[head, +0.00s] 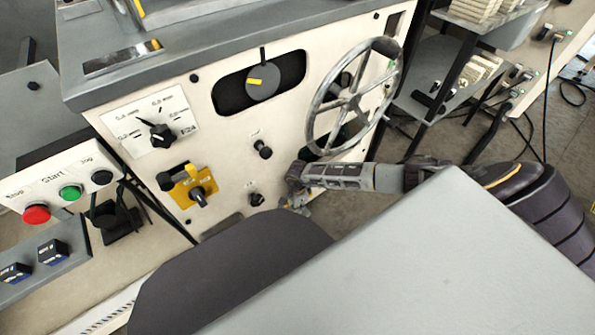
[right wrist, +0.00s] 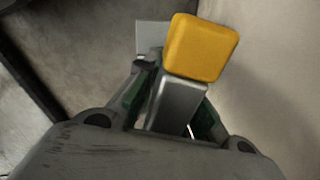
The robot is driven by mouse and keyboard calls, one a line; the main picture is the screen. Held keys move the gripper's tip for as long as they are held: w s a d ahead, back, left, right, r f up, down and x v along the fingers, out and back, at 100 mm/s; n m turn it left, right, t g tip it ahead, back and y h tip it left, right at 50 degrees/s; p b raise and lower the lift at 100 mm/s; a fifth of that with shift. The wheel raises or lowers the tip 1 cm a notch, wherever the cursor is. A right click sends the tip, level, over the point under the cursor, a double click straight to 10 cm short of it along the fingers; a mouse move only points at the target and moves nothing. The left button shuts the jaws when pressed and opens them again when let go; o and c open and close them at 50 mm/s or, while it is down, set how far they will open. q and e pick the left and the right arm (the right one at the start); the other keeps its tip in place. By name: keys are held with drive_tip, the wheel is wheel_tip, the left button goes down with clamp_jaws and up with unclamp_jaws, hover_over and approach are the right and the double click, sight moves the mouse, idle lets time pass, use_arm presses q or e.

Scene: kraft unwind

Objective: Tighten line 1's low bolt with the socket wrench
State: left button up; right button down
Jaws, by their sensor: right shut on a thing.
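My right gripper (head: 294,190) is low in front of the cream machine face, below and left of the handwheel. In the right wrist view its fingers (right wrist: 165,105) are shut on a grey metal bar with a yellow block at its end, which I take for the socket wrench (right wrist: 202,47). In the head view the tool is small and mostly hidden by the gripper. I cannot make out line 1's low bolt, nor whether the tool touches anything. My left gripper is not in view.
The machine face carries a spoked handwheel (head: 352,92), a dial (head: 161,134), a yellow-plated switch (head: 197,190) and black knobs (head: 262,150). A control box with a red stop button (head: 36,214) stands at left. A shelf rack (head: 430,75) and cables are at right.

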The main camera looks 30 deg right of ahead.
drive_tip(key=shift+r+p, duration=1.9)
drive_tip(key=shift+r, duration=0.55)
